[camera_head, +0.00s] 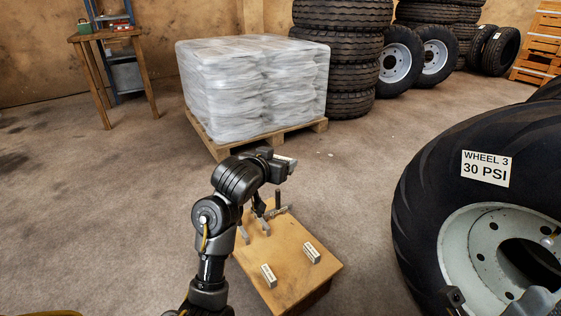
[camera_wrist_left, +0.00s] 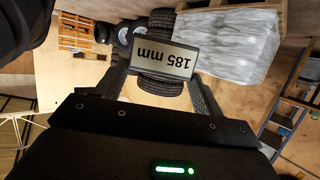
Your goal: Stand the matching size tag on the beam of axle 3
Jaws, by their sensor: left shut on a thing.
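My left gripper (camera_head: 284,164) is raised above the far end of a wooden box. It is shut on a size tag, whose pale edge shows at its tip. In the left wrist view the tag (camera_wrist_left: 163,57) sits between the two fingers and reads "185 mm", upside down in the picture. On the box two other tags, a near one (camera_head: 268,275) and a right one (camera_head: 311,252), stand apart; their print is too small to read. The wheel of axle 3 (camera_head: 420,200) reads "WHEEL 3 30 PSI". No beam can be made out.
The wooden box (camera_head: 290,285) carries further small items at its far end, partly behind my arm. A wrapped pallet load (camera_head: 250,90) stands beyond, with stacked tyres (camera_head: 345,60) to its right. The floor between the box and the wheel is clear.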

